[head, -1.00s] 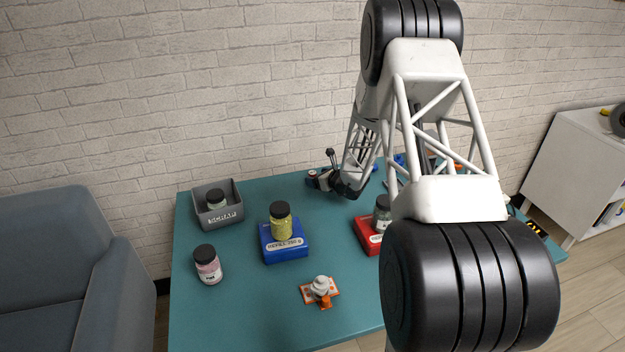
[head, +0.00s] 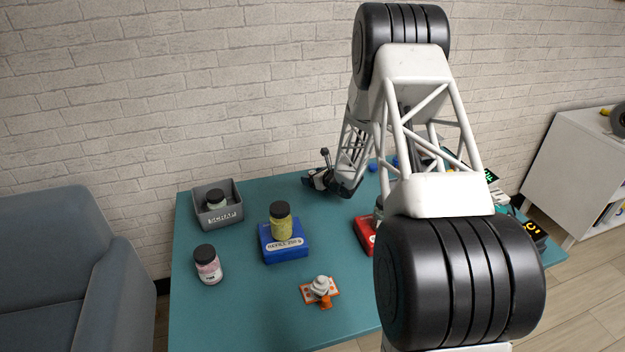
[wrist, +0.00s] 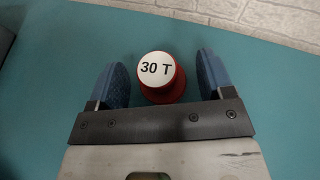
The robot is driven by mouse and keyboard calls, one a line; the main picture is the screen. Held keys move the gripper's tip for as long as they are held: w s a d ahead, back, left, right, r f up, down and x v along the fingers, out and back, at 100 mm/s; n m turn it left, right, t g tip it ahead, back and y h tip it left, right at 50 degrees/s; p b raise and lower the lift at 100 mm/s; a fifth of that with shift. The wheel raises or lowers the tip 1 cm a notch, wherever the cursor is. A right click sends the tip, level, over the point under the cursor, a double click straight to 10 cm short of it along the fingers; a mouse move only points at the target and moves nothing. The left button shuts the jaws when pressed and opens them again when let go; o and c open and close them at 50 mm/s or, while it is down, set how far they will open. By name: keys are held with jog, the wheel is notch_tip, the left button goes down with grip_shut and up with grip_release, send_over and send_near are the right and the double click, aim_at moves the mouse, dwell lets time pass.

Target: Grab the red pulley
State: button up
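The red pulley (wrist: 176,92) shows in the wrist view with a white round top marked "30 T". My gripper (wrist: 163,66) is open, with one blue finger on each side of the pulley. A gap of teal table shows between the pulley and each finger, so neither touches it. In the head view my gripper (head: 320,180) is at the back of the table, and I cannot make out the pulley clearly there.
A grey scrap bin (head: 219,216) with a jar, a blue scale (head: 284,250) bearing a yellow-green jar (head: 281,224), a pink jar (head: 208,265) and an orange-and-white piece (head: 321,291) stand on the teal table (head: 230,315). A red box (head: 364,236) is partly hidden by my arm. A brick wall is behind.

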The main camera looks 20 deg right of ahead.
jog(key=c, duration=0.8)
jog(key=shift+c, duration=0.2)
jog(key=shift+r, duration=5)
